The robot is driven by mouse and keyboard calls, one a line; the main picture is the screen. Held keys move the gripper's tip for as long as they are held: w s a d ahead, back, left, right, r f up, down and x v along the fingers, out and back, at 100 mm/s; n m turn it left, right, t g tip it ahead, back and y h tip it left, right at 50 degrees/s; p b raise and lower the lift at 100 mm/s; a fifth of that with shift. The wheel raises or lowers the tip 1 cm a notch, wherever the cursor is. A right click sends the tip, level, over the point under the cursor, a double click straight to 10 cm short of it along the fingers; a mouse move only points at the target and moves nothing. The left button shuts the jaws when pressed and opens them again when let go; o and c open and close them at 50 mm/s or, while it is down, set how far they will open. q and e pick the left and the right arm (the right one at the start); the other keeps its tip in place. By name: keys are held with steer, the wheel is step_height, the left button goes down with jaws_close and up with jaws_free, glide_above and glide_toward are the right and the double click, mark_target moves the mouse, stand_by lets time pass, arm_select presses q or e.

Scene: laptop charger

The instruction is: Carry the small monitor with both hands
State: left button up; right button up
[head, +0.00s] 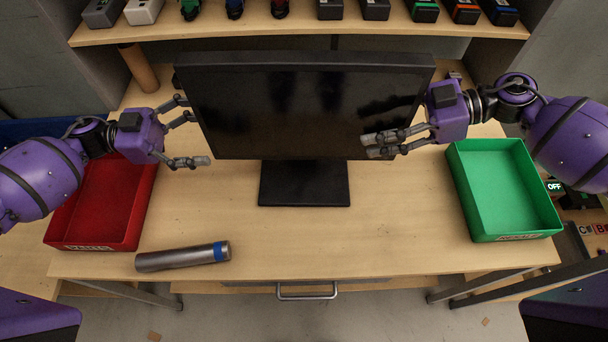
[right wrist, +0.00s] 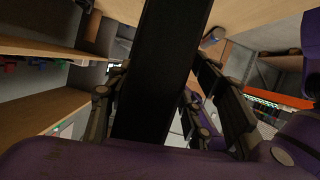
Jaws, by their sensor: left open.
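The small monitor (head: 300,105) is black and stands upright on its dark rectangular base (head: 304,184) in the middle of the table. My left gripper (head: 192,140) is open at the monitor's left edge, its fingers spread; I cannot tell whether they touch it. My right gripper (head: 372,145) is at the right edge, with fingers across the front of the screen. In the right wrist view the monitor (right wrist: 155,75) is a dark upright slab seen edge-on, with fingers on both sides of it. Whether these fingers press on it is unclear.
A red tray (head: 146,215) lies left and a green tray (head: 552,212) right on the wooden table (head: 330,240). A metal cylinder with a blue band (head: 183,257) lies at the front left. A shelf (head: 300,36) with several devices hangs behind the monitor. The front middle is clear.

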arm_select(q)
steer(key=a, duration=0.6)
steer(key=shift+a, duration=0.25)
arm_select(e)
steer(key=o, duration=0.8)
steer(key=v, duration=1.2)
steer(key=shift+s, duration=0.1)
